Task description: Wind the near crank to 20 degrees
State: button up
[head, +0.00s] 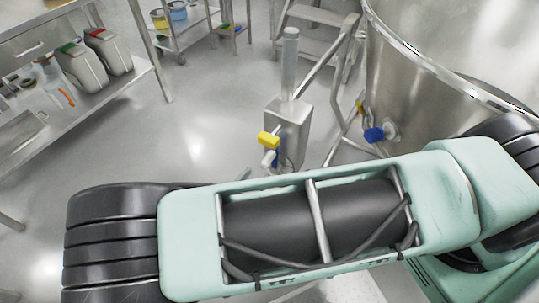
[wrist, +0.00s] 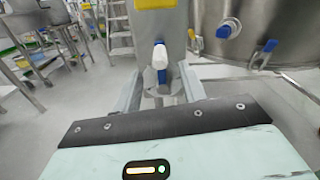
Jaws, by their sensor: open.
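A steel post with a box-shaped housing (head: 290,120) stands on the floor ahead of me. It carries a yellow block (head: 268,140), also at the top edge of the wrist view (wrist: 155,3). Below the block is a crank with a blue part and a white handle (head: 268,158). In the wrist view the white handle (wrist: 159,58) appears between and beyond the fingers of my gripper (wrist: 160,80). My gripper is open, with a finger to each side; I see no contact. In the head view my arm hides the gripper. The crank's angle cannot be read.
A large steel vessel (head: 430,90) stands on the right, with a blue-handled fitting (head: 376,135) low on its side. Steel steps (head: 318,45) stand behind the post. A bench with canisters (head: 82,65) is at left. Floor left of the post is clear.

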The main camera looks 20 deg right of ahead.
aim_at(274, 153)
jog(key=x, duration=0.8)
jog(key=shift+p, duration=0.4)
grip_shut()
